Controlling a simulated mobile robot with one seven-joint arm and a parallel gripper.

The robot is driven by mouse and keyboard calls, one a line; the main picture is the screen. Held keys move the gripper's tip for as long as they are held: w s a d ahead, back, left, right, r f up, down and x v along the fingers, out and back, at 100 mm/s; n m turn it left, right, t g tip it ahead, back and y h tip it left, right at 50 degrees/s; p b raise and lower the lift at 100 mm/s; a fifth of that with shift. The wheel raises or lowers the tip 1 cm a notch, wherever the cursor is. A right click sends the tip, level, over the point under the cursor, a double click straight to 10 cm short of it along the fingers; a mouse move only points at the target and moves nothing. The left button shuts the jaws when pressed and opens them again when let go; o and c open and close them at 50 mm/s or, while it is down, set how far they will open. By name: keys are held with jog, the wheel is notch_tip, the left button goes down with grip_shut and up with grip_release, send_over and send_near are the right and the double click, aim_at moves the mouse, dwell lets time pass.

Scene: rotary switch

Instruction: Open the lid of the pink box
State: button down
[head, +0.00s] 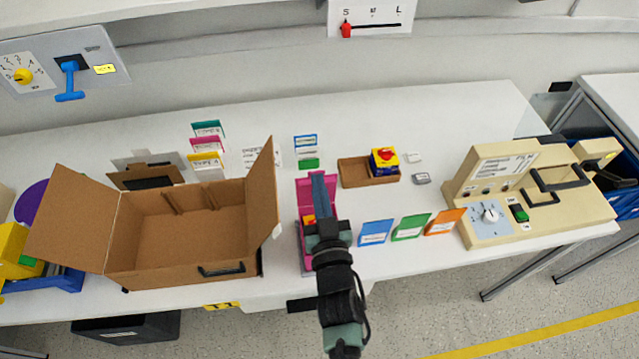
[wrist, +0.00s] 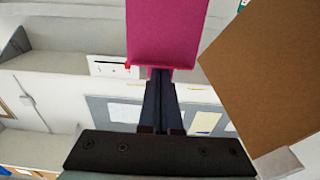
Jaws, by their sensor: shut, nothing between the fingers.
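The pink box (head: 303,236) stands on the table just right of the large cardboard box, mostly hidden behind my arm. Its pink lid (head: 303,189) appears raised at the back, and a bit of a red and yellow item (head: 308,221) shows inside the box. In the wrist view the lid (wrist: 167,32) is a flat pink panel ahead of my fingers. My gripper (head: 318,176) is shut and empty, its fingers in front of the lid. In the wrist view its fingertips (wrist: 160,74) are at the panel's lower edge; I cannot tell whether they touch it.
The open cardboard box (head: 185,262) stands close on the left, its right flap (head: 262,190) upright near my gripper. Blue, green and orange cards (head: 410,228) stand to the right. A small tray (head: 352,173) lies behind them, and a beige machine (head: 545,205) stands far right.

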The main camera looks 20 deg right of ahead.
jog(key=w+p, duration=0.1)
jog(key=p, duration=0.1)
jog(key=w+r+g+p, duration=0.1)
jog(key=p, duration=0.1)
jog(key=shift+w+d, duration=0.3)
jog(key=shift+d, duration=0.1)
jog(key=shift+f+b+x, duration=0.2)
jog(key=shift+b+x, duration=0.2)
jog(key=shift+x, duration=1.7)
